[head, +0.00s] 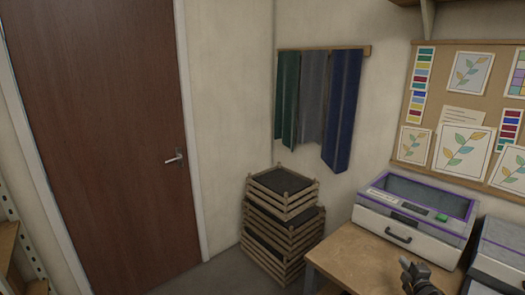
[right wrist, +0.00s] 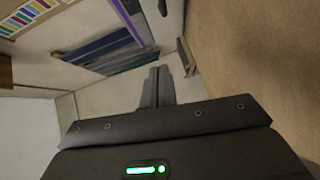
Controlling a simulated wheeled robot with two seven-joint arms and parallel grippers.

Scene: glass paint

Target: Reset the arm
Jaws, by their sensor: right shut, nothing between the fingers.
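My right gripper (head: 407,264) shows at the bottom right of the head view, in front of a white machine with a purple-edged lid (head: 418,212). In the right wrist view its two dark fingers (right wrist: 158,82) lie together, with nothing between them. My left gripper is in neither view.
The machine sits on a wooden table (head: 355,252), with a grey machine (head: 500,250) to its right. Slatted crates (head: 283,225) are stacked on the floor left of the table. A brown door (head: 100,130) stands at left. Aprons (head: 343,110) and a pinboard (head: 440,85) hang on the walls.

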